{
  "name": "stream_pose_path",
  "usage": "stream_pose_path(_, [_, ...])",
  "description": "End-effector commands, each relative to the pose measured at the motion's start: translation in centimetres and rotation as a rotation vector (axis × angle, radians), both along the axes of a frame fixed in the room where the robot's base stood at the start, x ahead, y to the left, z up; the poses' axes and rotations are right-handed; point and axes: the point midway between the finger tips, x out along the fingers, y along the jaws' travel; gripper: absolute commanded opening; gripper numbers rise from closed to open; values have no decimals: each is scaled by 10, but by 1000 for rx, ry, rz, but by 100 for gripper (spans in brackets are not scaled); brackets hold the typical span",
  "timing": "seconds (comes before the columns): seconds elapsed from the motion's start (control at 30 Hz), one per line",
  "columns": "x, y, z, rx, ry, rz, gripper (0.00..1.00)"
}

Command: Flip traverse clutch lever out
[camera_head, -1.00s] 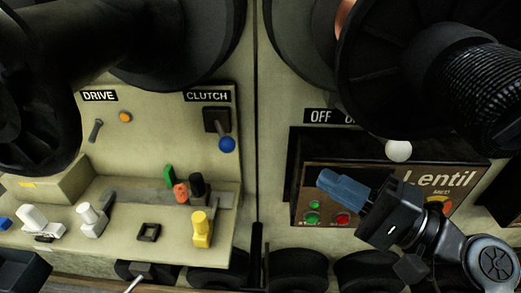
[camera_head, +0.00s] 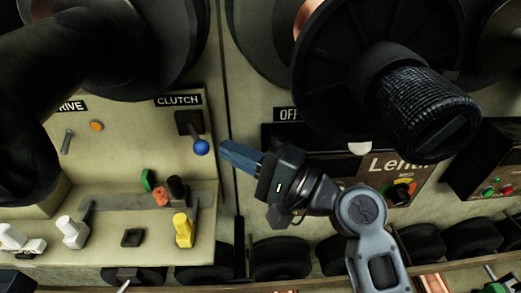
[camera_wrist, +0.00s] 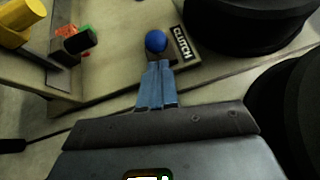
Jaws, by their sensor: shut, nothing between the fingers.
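The clutch lever (camera_head: 200,146) is a short lever with a blue ball knob, on a dark square plate under the CLUTCH label (camera_head: 178,100). In the head view it points down and to the right. My gripper (camera_head: 224,150) has blue fingers, held together and empty, with the tips just right of the blue knob. In the wrist view the blue knob (camera_wrist: 156,42) sits just beyond the fingertips (camera_wrist: 157,64), with the CLUTCH label to its right. The fingertips hide part of the lever there. I cannot tell whether they touch the knob.
Below the lever are a yellow block lever (camera_head: 183,230), a black knob (camera_head: 177,188), and red and green pieces (camera_head: 148,180). Large black spools (camera_head: 380,60) overhang at the top. The Lentil control box (camera_head: 400,180) stands to the right, behind my arm.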

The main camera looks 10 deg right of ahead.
Motion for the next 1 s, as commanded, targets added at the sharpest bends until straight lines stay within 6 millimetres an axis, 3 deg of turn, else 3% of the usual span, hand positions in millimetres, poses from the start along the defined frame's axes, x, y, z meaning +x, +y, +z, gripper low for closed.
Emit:
stream_pose_path(0.2, [-2, 10, 2, -1, 1, 0, 0])
stream_pose_path(1.0, [-3, 10, 2, -1, 0, -72, 0])
